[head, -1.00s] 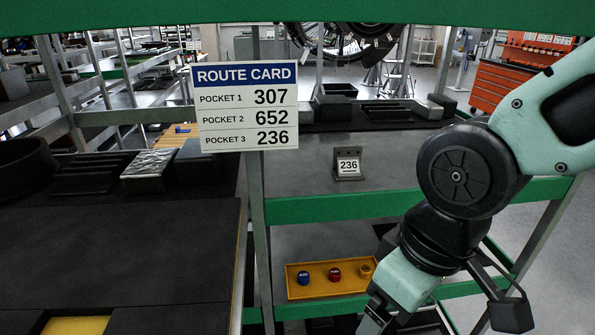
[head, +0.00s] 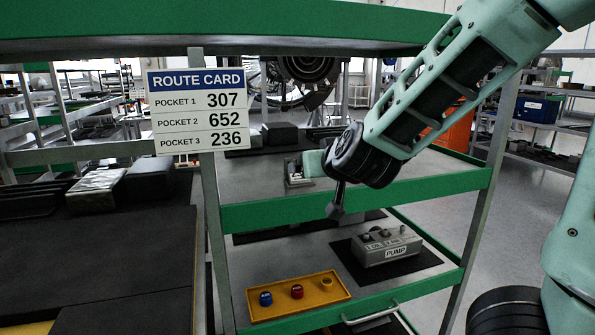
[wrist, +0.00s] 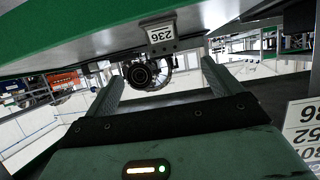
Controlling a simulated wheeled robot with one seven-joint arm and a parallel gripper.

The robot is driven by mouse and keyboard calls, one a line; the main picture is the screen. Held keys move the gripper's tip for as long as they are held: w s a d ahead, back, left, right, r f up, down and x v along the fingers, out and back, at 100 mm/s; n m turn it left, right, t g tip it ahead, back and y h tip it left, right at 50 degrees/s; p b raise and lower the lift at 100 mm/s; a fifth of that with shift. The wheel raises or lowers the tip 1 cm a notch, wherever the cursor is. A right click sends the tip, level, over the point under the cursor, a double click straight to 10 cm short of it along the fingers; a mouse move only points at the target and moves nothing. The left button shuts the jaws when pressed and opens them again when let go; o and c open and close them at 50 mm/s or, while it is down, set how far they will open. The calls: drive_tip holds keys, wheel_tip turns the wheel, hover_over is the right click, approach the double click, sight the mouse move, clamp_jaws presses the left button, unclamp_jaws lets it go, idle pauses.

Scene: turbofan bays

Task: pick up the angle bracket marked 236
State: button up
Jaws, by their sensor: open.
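The grey angle bracket (head: 293,180) stands on the upper grey shelf of the green-edged rack, partly covered by my gripper in the head view. In the wrist view the bracket (wrist: 160,42) shows its white label 236, turned upside down, beyond and above the fingers. My gripper (wrist: 162,72) is open, its two fingers apart with nothing between them. The fingertips do not touch the bracket in the wrist view.
The route card (head: 198,110) hangs at the rack's left post and lists 236 for pocket 3. The green rail (head: 400,192) runs along the shelf front. Below stand a yellow tray (head: 335,297) with coloured caps and a grey pump box (head: 386,246). A green beam crosses above.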

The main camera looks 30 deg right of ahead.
drive_tip(key=p+x, duration=0.4)
drive_tip(key=x, duration=0.5)
drive_tip(key=shift+w+f+p, duration=0.15)
drive_tip(key=shift+w+p, duration=0.1)
drive_tip(key=shift+p, duration=0.1)
drive_tip(key=shift+p+x, duration=0.95)
drive_tip(key=shift+x, duration=1.85)
drive_tip(key=shift+w+a, duration=0.1)
drive_tip(key=shift+a, duration=0.1)
drive_tip(key=c, duration=1.2)
